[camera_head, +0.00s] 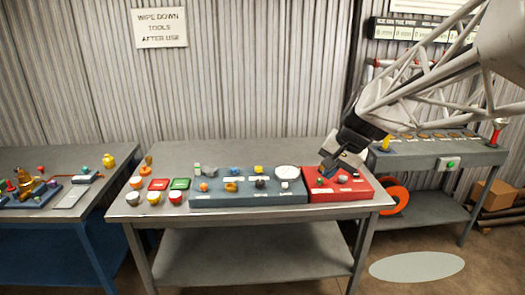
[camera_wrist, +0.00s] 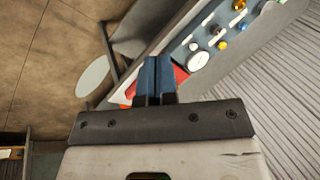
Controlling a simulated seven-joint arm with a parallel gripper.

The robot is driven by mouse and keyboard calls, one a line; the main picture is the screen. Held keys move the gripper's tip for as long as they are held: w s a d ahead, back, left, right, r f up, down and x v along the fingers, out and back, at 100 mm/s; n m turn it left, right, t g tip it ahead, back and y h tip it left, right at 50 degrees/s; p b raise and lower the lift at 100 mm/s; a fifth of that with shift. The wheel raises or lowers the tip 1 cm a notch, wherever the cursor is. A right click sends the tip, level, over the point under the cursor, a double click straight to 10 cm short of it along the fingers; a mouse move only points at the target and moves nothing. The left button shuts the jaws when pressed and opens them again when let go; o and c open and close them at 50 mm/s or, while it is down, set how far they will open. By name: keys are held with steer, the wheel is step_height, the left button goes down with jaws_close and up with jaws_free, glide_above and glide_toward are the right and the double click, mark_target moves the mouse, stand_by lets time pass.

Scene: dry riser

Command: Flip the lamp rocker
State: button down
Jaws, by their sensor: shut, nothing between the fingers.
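My gripper (camera_head: 326,170) is shut and empty, and its blue fingertips are close above the left part of the red panel (camera_head: 322,198). I cannot tell whether they touch it. In the wrist view the two blue fingers (camera_wrist: 152,78) are together, with part of the red panel (camera_wrist: 181,75) beside and behind them.
A blue-grey panel (camera_head: 215,201) with several knobs and a white disc (camera_head: 287,172) adjoins on the left. Bowls (camera_head: 154,198) and red and green trays stand further left on the grey table (camera_head: 160,215). A bench with a green button (camera_head: 451,164) stands right.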

steer(key=w+d+f+m+t+y, duration=0.1)
steer(key=w+d+m, duration=0.3)
steer(key=w, duration=0.9)
steer(key=w+d+f+m+t+y, duration=0.1)
steer(key=w+d+f+m, duration=0.3)
steer(key=w+d, duration=0.8)
steer(key=w+d+f+m+t, duration=0.3)
steer(key=w+d+f, duration=0.6)
steer(key=w+d, duration=0.3)
steer(key=w, duration=0.3)
steer(key=shift+w+m+t+y, duration=0.3)
steer(key=shift+w+m+y, duration=0.05)
steer(key=shift+m+y, duration=0.05)
steer(key=shift+f, duration=0.25)
steer(key=shift+w+f, duration=0.25)
steer(key=shift+f, duration=1.15)
steer(key=shift+w+f, duration=0.3)
steer(key=shift+f, duration=1.05)
steer(key=shift+w+f, duration=0.25)
steer(key=shift+f, duration=1.15)
